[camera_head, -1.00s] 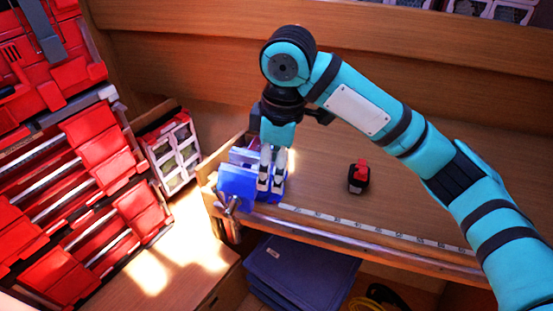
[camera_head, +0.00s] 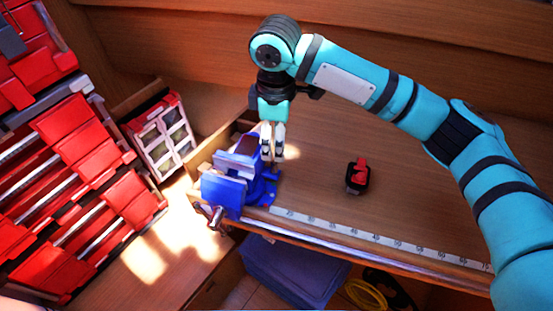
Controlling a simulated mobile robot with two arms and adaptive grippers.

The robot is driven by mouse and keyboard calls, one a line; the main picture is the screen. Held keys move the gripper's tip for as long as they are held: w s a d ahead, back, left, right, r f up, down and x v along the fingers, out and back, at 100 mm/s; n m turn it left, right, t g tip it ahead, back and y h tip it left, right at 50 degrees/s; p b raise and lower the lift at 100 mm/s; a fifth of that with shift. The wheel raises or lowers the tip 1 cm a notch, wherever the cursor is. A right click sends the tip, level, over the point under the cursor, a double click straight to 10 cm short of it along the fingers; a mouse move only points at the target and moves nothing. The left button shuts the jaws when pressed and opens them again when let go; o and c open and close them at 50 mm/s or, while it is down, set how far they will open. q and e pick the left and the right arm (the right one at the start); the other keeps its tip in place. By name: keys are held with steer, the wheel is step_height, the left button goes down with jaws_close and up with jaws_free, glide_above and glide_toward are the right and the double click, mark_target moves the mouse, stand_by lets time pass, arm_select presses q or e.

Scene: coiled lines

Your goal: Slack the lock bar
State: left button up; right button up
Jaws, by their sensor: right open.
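A blue bench vise (camera_head: 224,190) is fixed at the left front corner of the wooden workbench. The lock bar, a metal handle (camera_head: 212,217), sticks out at the vise's lower front, past the bench edge. My right gripper (camera_head: 271,158) points down just behind and to the right of the vise jaws, above the rear of its body. Its fingers are slightly apart, with nothing visible between them. I cannot tell whether the fingertips touch the vise. My left gripper does not show.
A black and red tape measure (camera_head: 358,176) stands on the bench right of the vise. A ruler strip (camera_head: 375,238) runs along the front edge. Red tool drawers (camera_head: 90,160) and a small organizer case (camera_head: 162,136) are at left. Blue bins (camera_head: 292,268) sit below the bench.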

mark_target(275, 163)
steer(key=shift+a+f, duration=0.25)
steer(key=shift+f, duration=0.25)
steer(key=shift+a+f, duration=0.2)
steer(key=shift+f, duration=0.3)
steer(key=f, duration=0.1)
steer(key=f+p, duration=0.1)
steer(key=d+f, duration=0.1)
steer(key=shift+s+f, duration=0.25)
steer(key=shift+s, duration=0.05)
steer(key=f, duration=0.1)
steer(key=f+p, duration=0.1)
steer(key=shift+w+f, duration=0.25)
steer(key=shift+f, duration=0.05)
steer(key=shift+w+a+f, duration=0.1)
steer(key=shift+w+f, duration=0.05)
steer(key=shift+f, duration=0.45)
steer(key=shift+c, duration=1.4)
steer(key=c, duration=0.4)
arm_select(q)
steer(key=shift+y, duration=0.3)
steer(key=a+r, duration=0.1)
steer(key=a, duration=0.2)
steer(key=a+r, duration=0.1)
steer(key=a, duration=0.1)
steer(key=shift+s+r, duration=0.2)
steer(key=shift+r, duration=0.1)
arm_select(e)
steer(key=shift+r, duration=0.1)
steer(key=shift+c, duration=0.5)
